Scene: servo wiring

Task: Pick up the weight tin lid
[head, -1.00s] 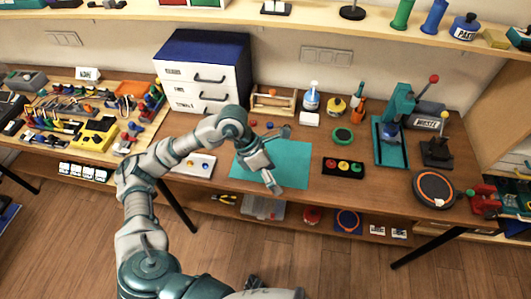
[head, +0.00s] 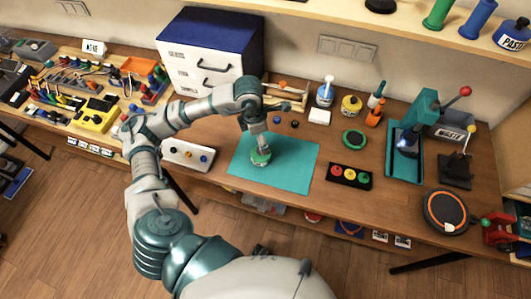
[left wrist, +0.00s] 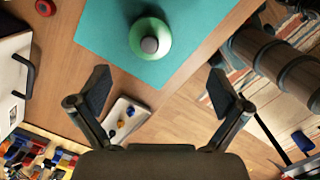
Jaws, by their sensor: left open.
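A round green lid-like piece with a grey knob on top (head: 260,158) is on the teal mat (head: 297,172) in the head view. I take it for the weight tin lid; whether a tin is under it I cannot tell. It also shows in the left wrist view (left wrist: 150,38), beyond the fingertips and near the top edge. My left gripper (head: 258,141) is just above and behind it in the head view. In the left wrist view my left gripper (left wrist: 160,88) has its fingers wide apart, with nothing between them. My right gripper is not in view.
A white tray with coloured knobs (head: 191,154) lies left of the mat. A black block with coloured buttons (head: 349,175) and a dark green-rimmed disc (head: 354,138) are to its right. A drawer cabinet (head: 203,62) stands behind. The mat's right part is clear.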

